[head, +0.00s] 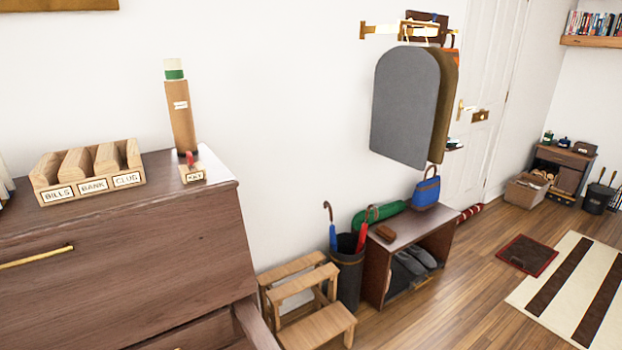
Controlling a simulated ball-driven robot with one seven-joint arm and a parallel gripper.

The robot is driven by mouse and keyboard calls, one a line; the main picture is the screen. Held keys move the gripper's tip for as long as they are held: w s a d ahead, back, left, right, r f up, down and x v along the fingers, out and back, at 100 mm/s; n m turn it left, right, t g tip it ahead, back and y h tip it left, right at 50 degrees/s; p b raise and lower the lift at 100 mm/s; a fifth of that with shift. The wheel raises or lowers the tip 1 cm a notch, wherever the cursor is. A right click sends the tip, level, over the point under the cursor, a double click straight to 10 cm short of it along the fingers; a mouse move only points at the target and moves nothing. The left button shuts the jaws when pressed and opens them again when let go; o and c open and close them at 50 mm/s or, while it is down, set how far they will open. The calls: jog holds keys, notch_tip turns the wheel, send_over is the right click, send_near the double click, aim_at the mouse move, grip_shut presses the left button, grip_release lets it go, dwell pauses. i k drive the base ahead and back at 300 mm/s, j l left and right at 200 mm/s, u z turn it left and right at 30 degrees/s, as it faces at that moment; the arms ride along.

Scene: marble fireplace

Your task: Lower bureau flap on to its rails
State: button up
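The dark wooden bureau (215,205) fills the left of the head view. Its flap (140,260) is up, a sloping closed front with a long brass handle (36,257) across it. A narrow wooden piece (256,326) juts forward below the flap's right corner; it looks like a pulled-out rail. A second rail on the left is out of view. Part of a wooden front (195,335) shows under the flap, cut off by the frame's bottom edge. My gripper is not in view.
On the bureau top stand a letter rack (88,172), a tall cardboard tube (179,115) and a small key stand (192,170). A wooden step stool (305,295), an umbrella bin (347,270) and a shoe bench (410,245) stand right of the bureau.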

aim_at(118, 282)
jog(key=u, duration=1.3)
